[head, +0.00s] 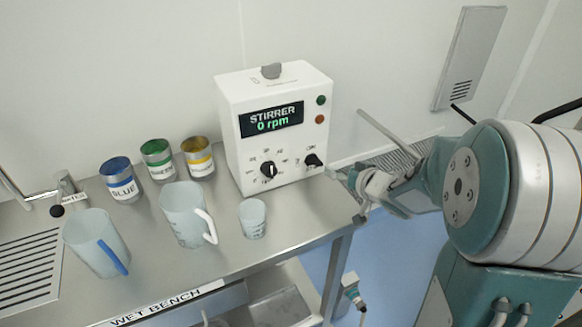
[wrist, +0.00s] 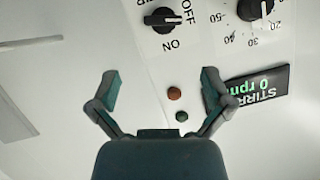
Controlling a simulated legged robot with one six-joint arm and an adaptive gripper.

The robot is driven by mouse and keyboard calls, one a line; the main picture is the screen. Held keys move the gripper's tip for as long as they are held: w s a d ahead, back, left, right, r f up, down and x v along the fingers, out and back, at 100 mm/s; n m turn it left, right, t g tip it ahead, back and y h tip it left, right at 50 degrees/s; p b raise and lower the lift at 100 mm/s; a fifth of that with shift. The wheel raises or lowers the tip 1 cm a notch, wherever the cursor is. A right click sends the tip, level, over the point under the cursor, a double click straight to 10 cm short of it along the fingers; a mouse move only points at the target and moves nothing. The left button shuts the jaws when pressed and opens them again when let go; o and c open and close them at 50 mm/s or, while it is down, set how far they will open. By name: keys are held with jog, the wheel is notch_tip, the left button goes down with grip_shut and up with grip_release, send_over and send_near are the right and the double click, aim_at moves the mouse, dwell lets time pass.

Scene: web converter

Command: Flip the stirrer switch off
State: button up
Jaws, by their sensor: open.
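The white stirrer box (head: 232,150) stands on the bench, its display (head: 271,120) reading 0 rpm. The black stirrer switch (head: 313,160) is at the lower right of its front face. In the wrist view the switch (wrist: 163,19) is at the top, between OFF and ON labels. Its bar lies nearly level in that picture, one end towards OFF. My gripper (wrist: 160,88) is open and empty, with the switch beyond its fingertips and not touched. In the head view my gripper (head: 352,192) is right of the box, partly hidden by its own links.
A black speed dial (head: 268,169) sits left of the switch. Green (head: 320,100) and orange (head: 320,119) lamps are above. A small cup (head: 252,218), two jugs (head: 187,212) (head: 95,243) and several paint cans (head: 121,180) stand on the bench. Open floor lies right of the bench.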

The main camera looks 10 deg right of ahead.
aim_at(317, 164)
jog(key=shift+y, duration=0.3)
jog(key=x, duration=0.4)
jog(key=shift+w+d+f, duration=0.25)
jog(key=shift+f, duration=0.15)
jog(key=x, duration=0.2)
jog(key=a+x, duration=0.1)
jog(key=x, duration=0.3)
jog(key=shift+s+a, duration=0.1)
jog(key=shift+a, duration=0.2)
jog(key=shift+d, duration=0.6)
jog(key=shift+c, duration=0.6)
jog(key=c, duration=0.9)
jog(key=shift+a, duration=0.35)
jog(key=shift+d, duration=0.1)
